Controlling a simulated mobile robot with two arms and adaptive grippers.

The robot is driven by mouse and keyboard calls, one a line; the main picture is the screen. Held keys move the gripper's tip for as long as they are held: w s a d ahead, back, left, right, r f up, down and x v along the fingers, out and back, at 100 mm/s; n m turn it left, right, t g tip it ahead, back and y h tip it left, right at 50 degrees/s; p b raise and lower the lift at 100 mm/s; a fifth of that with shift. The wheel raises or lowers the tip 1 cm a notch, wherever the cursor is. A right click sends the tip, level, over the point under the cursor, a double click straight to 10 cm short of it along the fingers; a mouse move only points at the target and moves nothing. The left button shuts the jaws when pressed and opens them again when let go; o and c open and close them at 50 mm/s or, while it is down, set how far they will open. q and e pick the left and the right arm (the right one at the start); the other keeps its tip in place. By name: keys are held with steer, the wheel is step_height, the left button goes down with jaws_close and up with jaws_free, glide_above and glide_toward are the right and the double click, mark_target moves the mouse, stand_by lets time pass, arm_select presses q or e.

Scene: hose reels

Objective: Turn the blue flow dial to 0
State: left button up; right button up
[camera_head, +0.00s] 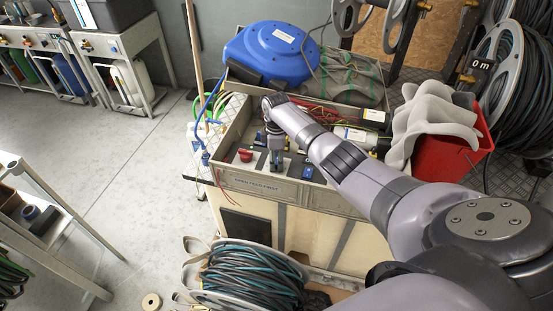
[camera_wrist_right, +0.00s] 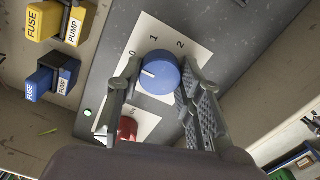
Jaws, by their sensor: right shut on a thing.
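The blue flow dial (camera_wrist_right: 158,72) sits on a white scale plate (camera_wrist_right: 150,32) marked 0, 1 and 2 in the right wrist view. Its white pointer line points left, close to the 0 side and slightly below the numeral. My right gripper (camera_wrist_right: 160,80) is shut on the dial, one finger on its left and one on its right. In the head view my right gripper (camera_head: 276,155) reaches down onto the panel at the box's front, hiding the dial. My left gripper is out of view.
A red knob (camera_wrist_right: 127,128) sits beside the dial. Yellow (camera_wrist_right: 47,22) and blue (camera_wrist_right: 40,84) fuse blocks, with pump labels beside them, stand left of it. In the head view, a blue hose reel (camera_head: 270,52) and red bin (camera_head: 450,150) crowd the box; a wound hose reel (camera_head: 250,275) stands in front.

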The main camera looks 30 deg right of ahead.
steer(key=o, duration=1.2)
steer(key=shift+c, duration=0.2)
step_height(320, 180, up, 12)
